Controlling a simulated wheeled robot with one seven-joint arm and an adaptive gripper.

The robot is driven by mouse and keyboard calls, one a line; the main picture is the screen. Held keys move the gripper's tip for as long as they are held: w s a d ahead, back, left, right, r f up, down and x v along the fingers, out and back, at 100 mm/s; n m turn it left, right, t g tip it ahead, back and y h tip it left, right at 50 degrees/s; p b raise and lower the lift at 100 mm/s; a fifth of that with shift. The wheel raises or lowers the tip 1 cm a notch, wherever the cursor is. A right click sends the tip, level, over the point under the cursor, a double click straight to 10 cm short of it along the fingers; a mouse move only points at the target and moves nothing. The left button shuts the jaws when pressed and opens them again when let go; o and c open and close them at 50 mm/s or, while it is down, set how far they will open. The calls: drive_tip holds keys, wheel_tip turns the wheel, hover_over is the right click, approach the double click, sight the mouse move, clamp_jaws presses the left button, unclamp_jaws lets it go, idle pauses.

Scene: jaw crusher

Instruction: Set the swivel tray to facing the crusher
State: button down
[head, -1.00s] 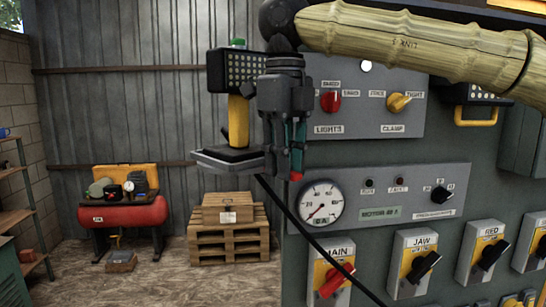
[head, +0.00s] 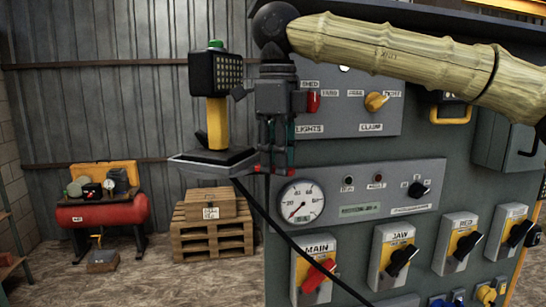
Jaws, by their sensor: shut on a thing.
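The swivel tray (head: 185,165) is a flat grey tray at the left edge of the control cabinet in the head view. On it stands a black box-like unit (head: 203,75) with a grid of light dots, a green top and a yellow grip (head: 216,122). My gripper (head: 278,166) points down at the tray's right end and is shut on the tray there. The exact contact is hidden behind the fingers. A black cable runs from beside the tray down to the right. The crusher itself cannot be made out.
The grey control cabinet (head: 345,235) fills the right side, with a MAIN switch (head: 318,275), a gauge (head: 301,202) and several knobs close to my gripper. A pallet stack with a carton (head: 209,205) and a red compressor (head: 100,212) stand behind.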

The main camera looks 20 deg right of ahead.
drive_tip(key=shift+w+r, duration=0.1)
idle(0.3)
drive_tip(key=c, duration=1.3)
unclamp_jaws()
drive_tip(key=shift+d, duration=0.1)
drive_tip(key=r, duration=0.6)
drive_tip(key=shift+s+d+r, duration=0.15)
drive_tip(key=shift+s+r, duration=0.15)
drive_tip(key=shift+r, duration=0.75)
drive_tip(key=shift+r, duration=0.15)
